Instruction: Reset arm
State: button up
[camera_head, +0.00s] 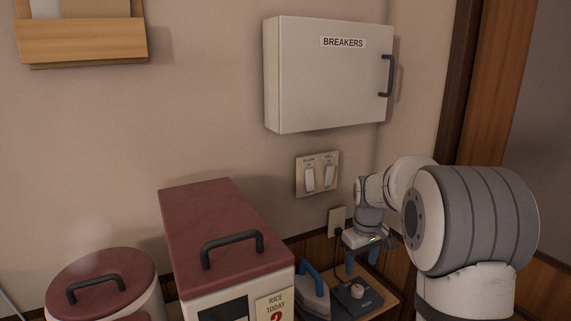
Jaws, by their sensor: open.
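My arm comes in from the right side of the view, and my gripper (361,262) points down from its wrist near the wall. Its two blue fingers are apart and nothing shows between them. The gripper is above a small dark box with a round knob (358,296) on a wooden surface (388,294). I cannot tell how much height lies between the fingertips and the box.
A blue-handled iron (313,291) stands left of the dark box. A rice bin with a dark red lid (215,225) and a round-lidded container (100,276) are at the lower left. The closed breaker box (325,80) and a switch plate (317,174) are on the wall.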

jog(key=s+a+r+m+p, duration=0.1)
jog(key=s+r, duration=0.1)
jog(key=s, duration=0.7)
jog(key=s+a+r+m+t+p, duration=0.1)
jog(key=s+a+r+m, duration=0.1)
jog(key=s, duration=0.8)
jog(key=s+a+r+m+p, duration=0.1)
jog(key=s+r+m, duration=0.1)
jog(key=s, duration=0.7)
jog(key=shift+s+a+r+t, duration=0.15)
jog(key=shift+a+r+t, duration=0.1)
jog(key=shift+a+t, duration=0.1)
